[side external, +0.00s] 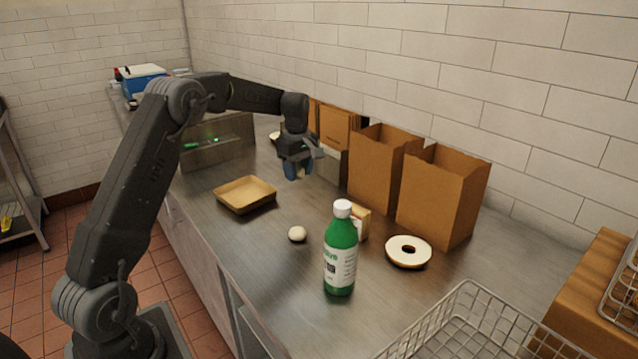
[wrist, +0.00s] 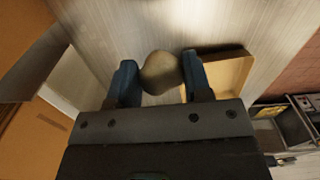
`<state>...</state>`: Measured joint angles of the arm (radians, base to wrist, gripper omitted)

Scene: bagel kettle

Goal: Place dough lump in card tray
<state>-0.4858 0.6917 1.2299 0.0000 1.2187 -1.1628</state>
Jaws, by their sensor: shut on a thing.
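A pale, round dough lump (wrist: 160,72) is between the two blue fingers of my gripper (wrist: 160,82) in the wrist view. My gripper is shut on it. In the side view my gripper (side external: 297,172) is above the counter, to the right of the card tray and higher than it; the held lump is mostly hidden there by the fingers. The shallow tan card tray (side external: 245,195) lies flat on the counter and looks empty. Its inside also shows in the wrist view (wrist: 228,74), right of the lump and beyond the right finger.
A second pale lump (side external: 297,233) lies on the counter near a green bottle (side external: 340,255). The steel counter (side external: 245,255) in front of the tray is clear.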

